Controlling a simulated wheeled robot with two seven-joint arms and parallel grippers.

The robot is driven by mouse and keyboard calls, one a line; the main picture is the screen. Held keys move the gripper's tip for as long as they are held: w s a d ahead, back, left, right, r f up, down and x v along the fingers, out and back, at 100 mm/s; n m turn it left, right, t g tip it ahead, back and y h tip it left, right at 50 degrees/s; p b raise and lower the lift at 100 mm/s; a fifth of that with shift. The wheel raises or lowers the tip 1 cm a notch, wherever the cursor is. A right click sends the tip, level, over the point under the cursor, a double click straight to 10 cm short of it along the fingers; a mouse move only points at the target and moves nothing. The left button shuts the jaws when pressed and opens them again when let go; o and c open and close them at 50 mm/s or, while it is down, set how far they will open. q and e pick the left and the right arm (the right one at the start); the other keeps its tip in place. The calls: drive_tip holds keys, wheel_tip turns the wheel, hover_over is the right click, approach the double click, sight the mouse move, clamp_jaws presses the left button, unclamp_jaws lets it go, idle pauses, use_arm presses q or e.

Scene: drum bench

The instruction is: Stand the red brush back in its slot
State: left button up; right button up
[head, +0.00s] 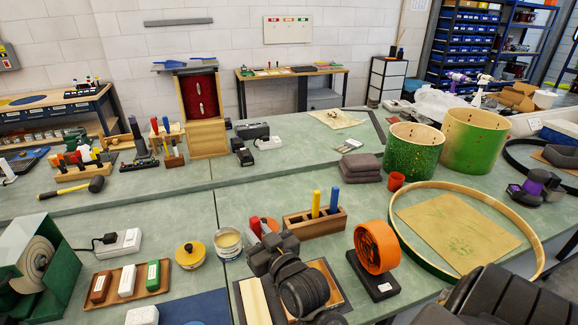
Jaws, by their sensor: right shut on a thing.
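The wooden brush holder (300,226) stands on the bench in the middle of the head view. A yellow-handled brush (316,205) and a blue-handled brush (334,200) stand upright in it, toward its right side. My right gripper (264,237) is just left of the holder and in front of it. It is shut on the red brush (255,227), whose red end shows above the dark jaws. The jaws and wrist hide the brush's lower part. The brush is apart from the yellow and blue ones. My left gripper is not in view.
An open tin (228,243) and a yellow lidded pot (190,255) stand close left of my right gripper. An orange roll on a stand (375,247) is right of it. A large drum hoop (393,238) lies farther right. The bench behind the holder is fairly clear.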

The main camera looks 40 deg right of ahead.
use_arm(q)
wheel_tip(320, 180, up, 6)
drive_tip(key=p, duration=0.5)
use_arm(e)
drive_tip(key=w+d+r+m+g+h, duration=0.15)
drive_tip(key=w+d, duration=0.35)
drive_tip(key=d, duration=0.5)
drive_tip(key=w+d+r+m+t+h, duration=0.1)
drive_tip(key=w+d+r+m+h, duration=0.2)
drive_tip(key=d, duration=0.8)
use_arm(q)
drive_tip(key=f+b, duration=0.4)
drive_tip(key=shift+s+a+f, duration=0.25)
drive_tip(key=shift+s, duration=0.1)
use_arm(e)
drive_tip(key=shift+n+g, duration=0.25)
drive_tip(key=shift+n, duration=0.4)
drive_tip(key=f, duration=0.1)
drive_tip(key=w+f, duration=0.1)
drive_tip(key=f, duration=0.2)
drive_tip(key=shift+w+a+f, duration=0.2)
drive_tip(key=shift+a+f, duration=0.05)
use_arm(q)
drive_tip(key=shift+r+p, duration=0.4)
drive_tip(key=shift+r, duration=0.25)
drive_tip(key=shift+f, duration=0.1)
use_arm(e)
drive_tip(key=shift+s, duration=0.1)
